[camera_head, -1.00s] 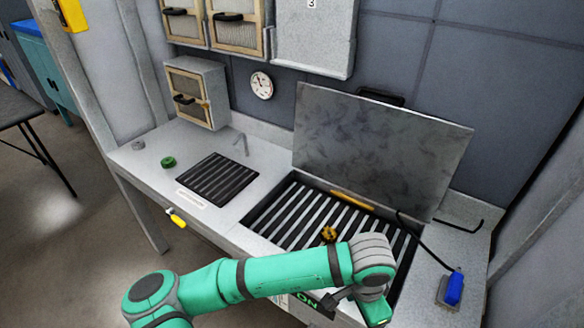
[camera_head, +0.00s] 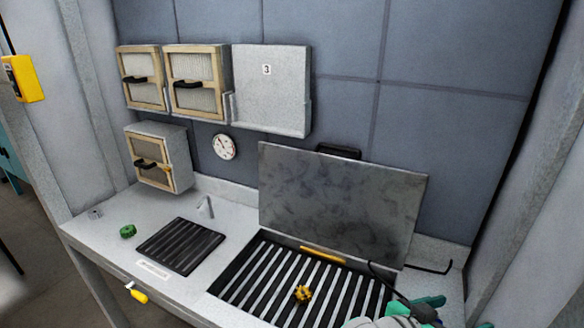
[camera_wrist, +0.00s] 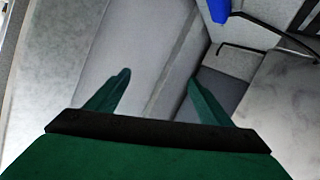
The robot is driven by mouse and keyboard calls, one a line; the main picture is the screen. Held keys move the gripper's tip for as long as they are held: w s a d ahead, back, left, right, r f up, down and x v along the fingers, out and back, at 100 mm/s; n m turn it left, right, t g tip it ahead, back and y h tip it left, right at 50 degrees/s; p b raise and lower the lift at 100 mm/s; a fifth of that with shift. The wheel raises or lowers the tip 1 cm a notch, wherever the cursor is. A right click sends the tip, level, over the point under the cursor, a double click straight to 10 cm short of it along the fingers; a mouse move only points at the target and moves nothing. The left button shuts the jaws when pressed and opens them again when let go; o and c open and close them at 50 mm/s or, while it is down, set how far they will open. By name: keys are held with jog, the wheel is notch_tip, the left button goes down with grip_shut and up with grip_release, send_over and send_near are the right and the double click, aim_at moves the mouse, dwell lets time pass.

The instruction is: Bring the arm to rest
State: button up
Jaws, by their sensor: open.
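My green arm (camera_head: 393,321) shows only in part at the bottom right edge of the head view, in front of the right end of the open slatted bay (camera_head: 262,268). In the wrist view, my gripper (camera_wrist: 158,82) has its two green fingers spread wide apart with nothing between them. Beyond the fingers are pale grey surfaces and a corner, out of reach as far as I can tell. The fingertips are hard to make out in the head view.
A raised grey lid (camera_head: 340,205) stands behind the bay. A yellow knobbly piece (camera_head: 303,294) lies on the slats. A black grille (camera_head: 181,247) and green knob (camera_head: 128,231) are on the counter's left. A blue object (camera_wrist: 219,9) shows at the wrist view's top.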

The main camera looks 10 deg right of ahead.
jog(key=w+a+r+n+t, duration=0.2)
jog(key=w+a+n+t, duration=0.35)
jog(key=n+t, duration=0.35)
jog(key=s+a+f+n+t+y, duration=0.3)
jog(key=a+f+n+t+y, duration=0.3)
jog(key=a+f, duration=0.6)
jog(key=s+a+f+g+y, duration=0.2)
jog(key=s+a+f+y, duration=0.6)
jog(key=s+a, duration=0.45)
jog(key=s+a+f+m+g, duration=0.1)
jog(key=s+a+f+m, duration=0.1)
jog(key=s+a, duration=0.7)
jog(key=s+m, duration=0.1)
jog(key=s, duration=0.1)
jog(key=shift+s+f, duration=0.15)
jog(key=shift+s, duration=0.2)
jog(key=shift+c, duration=0.4)
